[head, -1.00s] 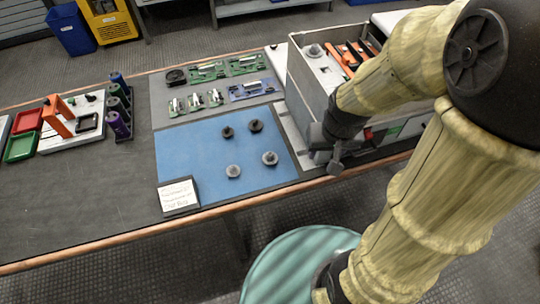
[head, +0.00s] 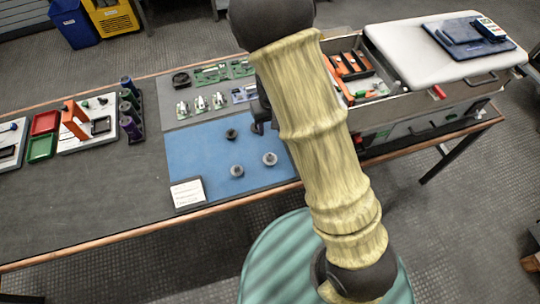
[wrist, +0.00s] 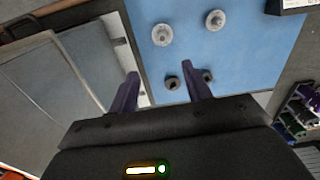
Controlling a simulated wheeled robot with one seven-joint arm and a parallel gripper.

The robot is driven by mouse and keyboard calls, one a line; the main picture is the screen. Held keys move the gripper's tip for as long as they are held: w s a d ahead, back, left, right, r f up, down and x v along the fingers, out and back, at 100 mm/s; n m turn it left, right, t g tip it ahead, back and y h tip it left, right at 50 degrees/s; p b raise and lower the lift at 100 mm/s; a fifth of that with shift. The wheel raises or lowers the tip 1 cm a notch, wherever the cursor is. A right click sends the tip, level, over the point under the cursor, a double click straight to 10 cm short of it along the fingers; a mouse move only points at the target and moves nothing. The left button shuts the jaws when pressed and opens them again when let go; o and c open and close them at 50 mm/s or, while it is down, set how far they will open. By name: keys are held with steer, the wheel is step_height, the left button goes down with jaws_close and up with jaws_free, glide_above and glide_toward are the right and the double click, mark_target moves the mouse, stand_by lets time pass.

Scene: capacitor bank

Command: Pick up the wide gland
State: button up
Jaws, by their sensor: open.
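Several round glands stand on a blue mat (head: 200,150). Two are light grey: one at the front (head: 237,171) and one to its right (head: 269,159). Two are dark: the left one (head: 231,134) shows in the head view, while the right one is largely hidden behind my gripper (head: 265,126). In the wrist view, the right dark gland (wrist: 171,83) appears between the fingers of my gripper (wrist: 160,82), and the left dark gland (wrist: 207,75) is beside a fingertip. I cannot tell surely which gland is the wide one. My gripper is open and empty above the mat.
A white label card (head: 187,193) lies at the mat's front left corner. Green circuit boards (head: 210,75) lie behind the mat. An open grey case (head: 395,98) with a white lid stands to the right. Purple and green cylinders (head: 131,128) stand at the left.

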glide_toward(270, 155)
steer(key=f, duration=0.5)
steer(key=shift+w+d+f, duration=0.2)
steer(key=shift+d, duration=0.05)
steer(key=shift+p, duration=0.3)
steer(key=shift+s+a+f+p, duration=0.15)
steer(key=shift+f+p, duration=0.1)
steer(key=shift+f, duration=1.05)
steer(key=shift+s+a+f+p, duration=0.1)
steer(key=shift+f+p, duration=0.1)
steer(key=shift+f, duration=1.05)
steer(key=c, duration=0.6)
